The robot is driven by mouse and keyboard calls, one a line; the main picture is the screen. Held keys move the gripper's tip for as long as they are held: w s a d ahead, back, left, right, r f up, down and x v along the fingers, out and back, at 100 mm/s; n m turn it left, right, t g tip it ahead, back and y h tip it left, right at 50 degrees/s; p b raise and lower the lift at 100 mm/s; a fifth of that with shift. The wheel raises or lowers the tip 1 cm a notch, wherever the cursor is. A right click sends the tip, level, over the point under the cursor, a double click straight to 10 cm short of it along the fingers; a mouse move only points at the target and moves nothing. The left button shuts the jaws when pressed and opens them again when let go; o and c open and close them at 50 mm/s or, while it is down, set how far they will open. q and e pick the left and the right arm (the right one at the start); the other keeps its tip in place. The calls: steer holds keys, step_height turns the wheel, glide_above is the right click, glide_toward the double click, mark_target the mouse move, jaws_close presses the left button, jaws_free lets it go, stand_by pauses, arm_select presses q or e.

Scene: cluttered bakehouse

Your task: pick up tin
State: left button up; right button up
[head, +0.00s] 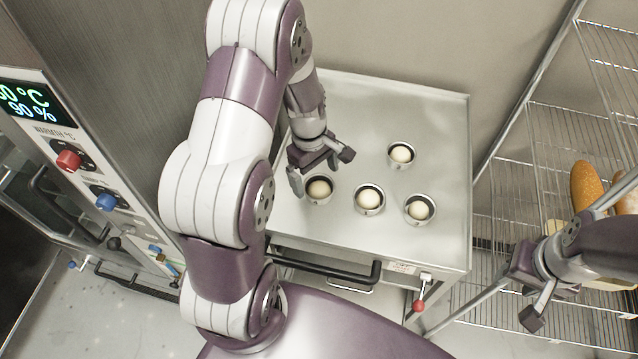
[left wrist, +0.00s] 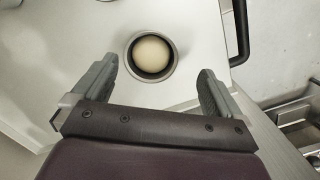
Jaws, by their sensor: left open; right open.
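Several small round metal tins, each with a pale dough ball in it, stand on a steel table. The leftmost tin (head: 318,199) is right by my left gripper (head: 319,172) in the head view. In the left wrist view this tin (left wrist: 134,72) lies ahead of and between the two open, empty fingers (left wrist: 155,90). Other tins stand to the right: one in the middle (head: 368,209), one at the front right (head: 419,221) and one further back (head: 401,165). My right gripper (head: 527,290) is open and empty, off to the right of the table.
The steel table (head: 440,120) has free room at its back and right. A dark handle (head: 330,272) and a red-knobbed lever (head: 419,305) are at its front. A control panel (head: 90,170) stands at left. A wire rack with bread (head: 587,185) stands at right.

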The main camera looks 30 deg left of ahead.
mark_target(319, 188)
arm_select(q)
steer(key=f, duration=0.1)
steer(key=f+p, duration=0.1)
steer(key=w, duration=0.1)
steer(key=shift+a+f, duration=0.3)
steer(key=shift+f, duration=0.1)
steer(key=f, duration=0.2)
steer(key=w+f+p, duration=0.1)
steer(key=shift+d+f, duration=0.15)
steer(key=shift+d, duration=0.1)
steer(key=shift+s+d+f, duration=0.15)
steer(key=shift+s+d, duration=0.15)
steer(key=shift+s, duration=0.3)
steer(key=shift+w, duration=0.1)
steer(key=c, duration=0.9)
steer(key=shift+w, duration=0.1)
arm_select(e)
steer(key=shift+w+a+r, duration=0.1)
steer(key=shift+w+r, duration=0.8)
steer(key=shift+w, duration=0.05)
